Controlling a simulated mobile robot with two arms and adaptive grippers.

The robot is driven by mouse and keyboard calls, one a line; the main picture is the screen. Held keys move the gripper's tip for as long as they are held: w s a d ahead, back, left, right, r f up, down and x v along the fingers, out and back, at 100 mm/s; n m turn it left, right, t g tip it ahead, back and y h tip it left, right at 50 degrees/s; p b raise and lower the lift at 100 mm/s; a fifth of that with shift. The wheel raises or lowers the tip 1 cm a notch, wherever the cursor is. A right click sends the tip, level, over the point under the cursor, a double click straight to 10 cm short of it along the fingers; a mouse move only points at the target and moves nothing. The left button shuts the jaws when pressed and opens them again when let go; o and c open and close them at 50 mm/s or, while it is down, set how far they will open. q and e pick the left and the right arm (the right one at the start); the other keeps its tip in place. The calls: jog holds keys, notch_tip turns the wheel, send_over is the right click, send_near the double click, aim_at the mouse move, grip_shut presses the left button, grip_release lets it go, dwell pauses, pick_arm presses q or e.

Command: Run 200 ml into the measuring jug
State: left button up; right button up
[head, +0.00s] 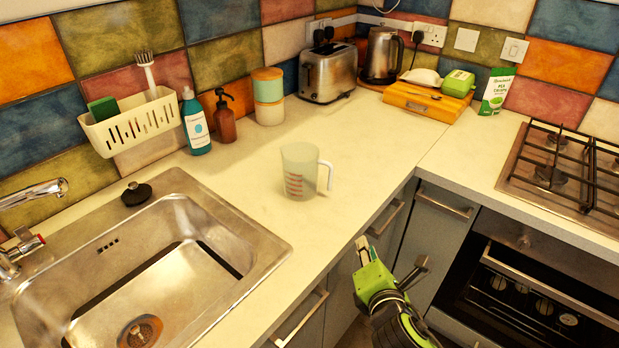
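The measuring jug (300,172) stands upright on the pale worktop, right of the sink. It is translucent, with red marks low on its side and a white handle pointing right. I see no clear water level in it. The tap (34,194) reaches in from the left edge over the sink (277,243), with a red-marked handle at its base. I see no stream from it. My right gripper (392,254) is green and black, in front of the drawers below the worktop edge, apart from the jug. My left gripper is out of view.
A black plug (136,194) lies on the sink's back rim. A white caddy (133,131), blue bottle (195,122), brown pump bottle (225,120) and toaster (328,72) line the wall. A hob (560,180) is at right. The worktop around the jug is clear.

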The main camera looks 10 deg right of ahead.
aim_at(332, 173)
jog(key=w+a+r+n+t, duration=0.1)
jog(key=r+n, duration=0.2)
jog(key=w+a+r+n+t+y, duration=0.1)
jog(key=w+r+n+t, duration=0.1)
jog(key=r+n, duration=0.1)
jog(key=w+a+r+n+t, duration=0.1)
jog(key=r+n, duration=0.2)
jog(key=n, duration=0.2)
jog(key=shift+w+a+t+y, duration=0.2)
jog(key=shift+w+t+y, duration=0.1)
jog(key=shift+w+y, duration=0.1)
jog(key=shift+n, duration=0.3)
jog(key=w+p, duration=0.1)
jog(key=w, duration=0.7)
jog(key=shift+w+d, duration=0.1)
jog(key=shift+w, duration=0.25)
jog(key=w, duration=0.5)
jog(key=shift+f+p, duration=0.25)
jog(key=shift+p, duration=0.05)
grip_shut()
